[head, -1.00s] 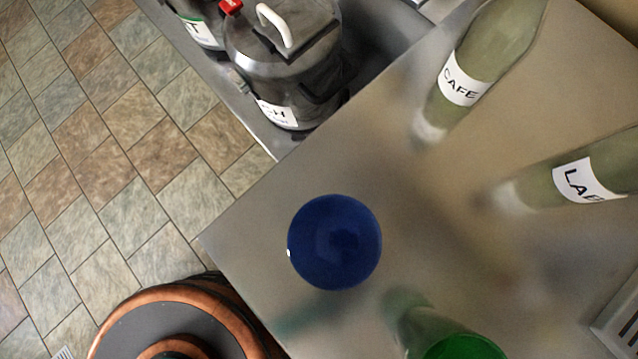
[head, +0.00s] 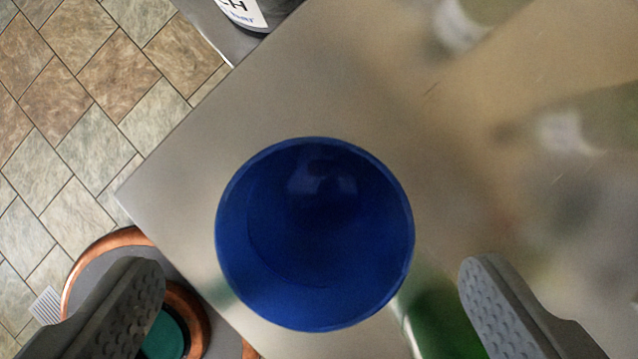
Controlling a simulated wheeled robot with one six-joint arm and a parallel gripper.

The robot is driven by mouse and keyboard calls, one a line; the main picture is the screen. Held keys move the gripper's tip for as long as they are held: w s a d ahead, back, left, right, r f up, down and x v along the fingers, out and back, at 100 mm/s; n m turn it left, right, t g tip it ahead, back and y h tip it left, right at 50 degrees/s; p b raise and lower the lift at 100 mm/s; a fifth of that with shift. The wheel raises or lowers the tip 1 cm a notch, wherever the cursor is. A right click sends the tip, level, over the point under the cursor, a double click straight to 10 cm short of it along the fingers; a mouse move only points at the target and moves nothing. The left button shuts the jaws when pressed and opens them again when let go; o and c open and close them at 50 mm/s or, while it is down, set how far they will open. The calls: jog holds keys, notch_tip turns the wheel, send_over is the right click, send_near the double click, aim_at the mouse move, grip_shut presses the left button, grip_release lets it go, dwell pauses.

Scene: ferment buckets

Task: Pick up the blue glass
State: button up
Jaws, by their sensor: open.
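The blue glass (head: 314,235) stands upright on the metal table (head: 330,85), seen from almost straight above, near the middle of the view. My gripper (head: 315,290) is open, with one grey padded finger at the lower left and the other at the lower right. The glass lies between and ahead of the fingertips in the picture. Neither finger visibly touches it.
A metal container (head: 250,12) is at the top. A round copper-rimmed object (head: 105,245) is beside the table's left edge.

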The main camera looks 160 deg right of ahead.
jog(key=shift+x, duration=2.6)
jog(key=shift+d, duration=0.2)
jog(key=c, duration=1.5)
